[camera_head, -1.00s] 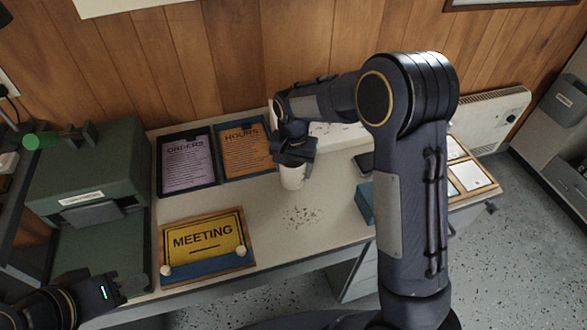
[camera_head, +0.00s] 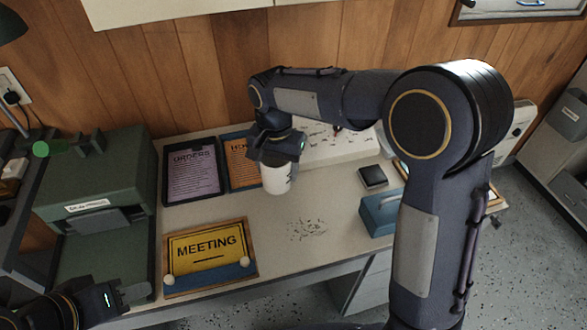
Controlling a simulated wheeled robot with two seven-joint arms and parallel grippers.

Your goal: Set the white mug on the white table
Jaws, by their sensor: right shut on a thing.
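The white mug (camera_head: 277,179) is in the head view, at the middle of the white table (camera_head: 262,212), below my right gripper (camera_head: 277,160). The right gripper is shut on the mug near its top, and the fingers hide its rim. The mug looks upright; I cannot tell whether its base touches the table. My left gripper (camera_head: 122,297) is at the lower left, beside the table's front left corner, with its fingers barely visible.
A yellow MEETING sign (camera_head: 209,254) lies at the front left. A purple ORDERS tray (camera_head: 191,170) and an orange tray (camera_head: 241,161) are behind. A blue box (camera_head: 381,212) and a dark flat item (camera_head: 373,177) are right. Dark specks (camera_head: 307,229) mark the middle front.

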